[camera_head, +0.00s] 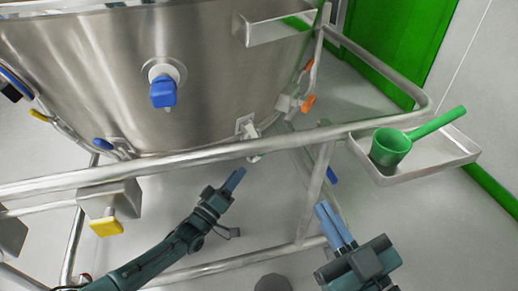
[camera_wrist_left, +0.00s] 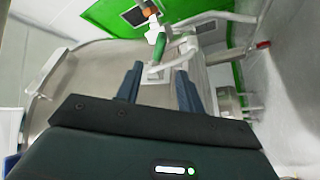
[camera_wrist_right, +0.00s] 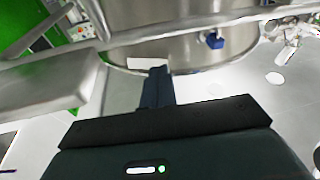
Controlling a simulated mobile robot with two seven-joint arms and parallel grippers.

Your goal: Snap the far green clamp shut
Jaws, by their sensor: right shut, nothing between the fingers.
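A green handle (camera_wrist_left: 160,46) with pale metal parts shows beyond my left fingertips in the left wrist view. It looks like a clamp lever, but whether it is open or shut I cannot tell. In the head view I cannot pick this clamp out clearly. My left gripper (camera_head: 234,181), also in the left wrist view (camera_wrist_left: 158,88), has its fingers apart with nothing between them, below the steel vessel (camera_head: 200,75) and its rail. My right gripper (camera_head: 334,224) is shut and empty, below the rail; its fingers show together in the right wrist view (camera_wrist_right: 157,88).
A steel rail (camera_head: 230,150) crosses in front of the vessel. A small tray (camera_head: 405,178) on the right holds a green scoop (camera_head: 392,148). Clamps with orange (camera_head: 308,103), yellow (camera_head: 39,115) and blue (camera_head: 103,144) handles sit around the vessel. A blue valve knob (camera_head: 163,92) sticks out.

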